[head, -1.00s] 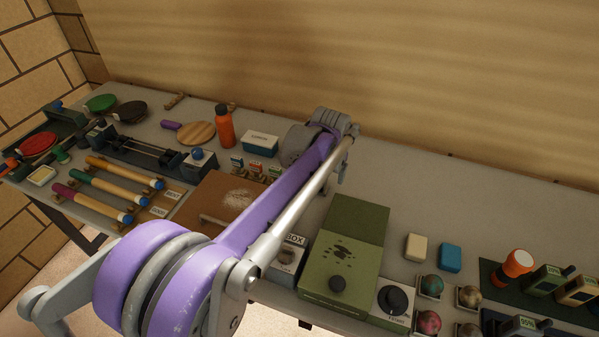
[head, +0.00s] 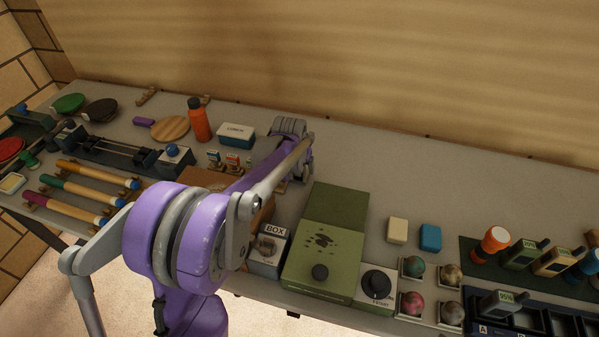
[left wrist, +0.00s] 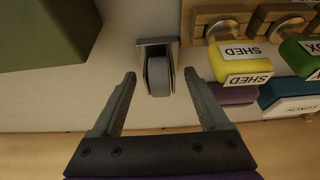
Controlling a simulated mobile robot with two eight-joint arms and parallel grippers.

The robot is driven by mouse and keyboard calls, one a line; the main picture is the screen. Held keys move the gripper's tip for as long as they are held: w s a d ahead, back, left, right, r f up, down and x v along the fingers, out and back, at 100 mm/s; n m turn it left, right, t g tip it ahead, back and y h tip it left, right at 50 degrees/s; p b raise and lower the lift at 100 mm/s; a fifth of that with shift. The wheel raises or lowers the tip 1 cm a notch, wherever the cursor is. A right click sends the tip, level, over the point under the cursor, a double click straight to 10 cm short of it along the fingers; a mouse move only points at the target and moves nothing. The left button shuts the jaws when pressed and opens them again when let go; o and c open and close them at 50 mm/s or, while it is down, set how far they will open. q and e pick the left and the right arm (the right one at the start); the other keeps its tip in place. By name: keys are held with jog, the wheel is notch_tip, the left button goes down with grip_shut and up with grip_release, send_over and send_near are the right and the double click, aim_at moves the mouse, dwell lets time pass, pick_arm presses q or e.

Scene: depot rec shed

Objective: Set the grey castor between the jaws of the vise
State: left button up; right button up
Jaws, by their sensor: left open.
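The grey castor (left wrist: 158,76), a wheel under a metal plate, stands on the bench in the left wrist view. It is between the fingertips of my open left gripper (left wrist: 160,77), with a gap on each side. In the head view my left gripper (head: 303,172) is low over the bench, left of the green box, and my arm hides the castor. A dark device with two rails and end blocks (head: 108,148) at the left looks like the vise; I cannot be sure. My right gripper is out of view.
A green box (head: 340,205) stands right of my gripper; it also shows in the wrist view (left wrist: 45,30). Yellow (left wrist: 245,65) and green tags on wooden hooks are close on the other side. The lunch box (head: 236,133) and orange bottle (head: 198,120) stand behind. The back right bench is clear.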

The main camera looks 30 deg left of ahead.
pick_arm(q)
jog(key=shift+w+f, duration=0.15)
jog(key=shift+f, duration=0.2)
grip_shut()
jog(key=shift+r, duration=0.1)
